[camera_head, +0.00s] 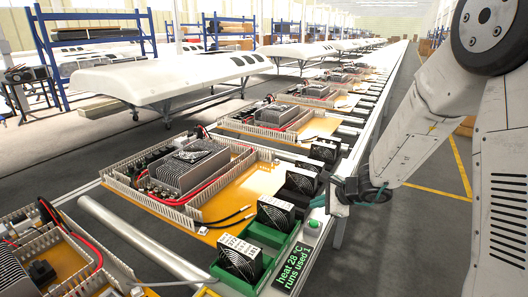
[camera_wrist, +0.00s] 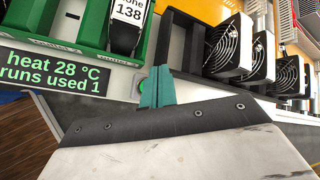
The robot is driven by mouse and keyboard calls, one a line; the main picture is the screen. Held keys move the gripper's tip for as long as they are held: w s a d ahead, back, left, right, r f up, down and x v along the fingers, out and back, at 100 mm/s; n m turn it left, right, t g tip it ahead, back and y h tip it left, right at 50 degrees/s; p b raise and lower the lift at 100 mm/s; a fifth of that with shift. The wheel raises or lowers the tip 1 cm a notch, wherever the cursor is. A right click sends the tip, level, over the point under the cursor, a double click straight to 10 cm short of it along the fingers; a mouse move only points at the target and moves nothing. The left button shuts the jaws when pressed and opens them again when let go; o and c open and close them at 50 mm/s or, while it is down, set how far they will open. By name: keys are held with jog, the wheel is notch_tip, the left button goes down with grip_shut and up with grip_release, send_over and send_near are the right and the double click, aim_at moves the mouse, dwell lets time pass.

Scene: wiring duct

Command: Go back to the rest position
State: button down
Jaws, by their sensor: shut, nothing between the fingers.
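My gripper (camera_wrist: 160,72) shows in the wrist view as two teal fingers pressed together with nothing between them. Their tips are over the bench edge, close to a green round button (camera_wrist: 141,86).
Green trays (camera_head: 262,262) hold black fan units (camera_head: 240,257), with more fans (camera_head: 302,181) behind. Orange panels (camera_head: 240,195) with grey slotted wiring ducts and heat sinks (camera_head: 188,165) line the bench. A grey pipe (camera_head: 140,235) lies at left. The aisle floor on the right is clear.

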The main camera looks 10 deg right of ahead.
jog(key=s+a+r+n+g+y, duration=0.1)
jog(key=s+a+r+n+g, duration=0.3)
jog(key=s, duration=0.4)
jog(key=s+a+r+n+g+y, duration=0.1)
jog(key=s+r+n+g, duration=0.1)
jog(key=s+r+n, duration=0.35)
jog(key=s+d+r+n+h, duration=0.2)
jog(key=s+r+n, duration=0.1)
jog(key=s, duration=0.4)
jog(key=s+d+r+n+h, duration=0.3)
jog(key=s, duration=0.5)
jog(key=s+d+r+n+h, duration=0.3)
jog(key=s, duration=0.5)
jog(key=shift+d+r, duration=0.2)
jog(key=shift+r, duration=0.05)
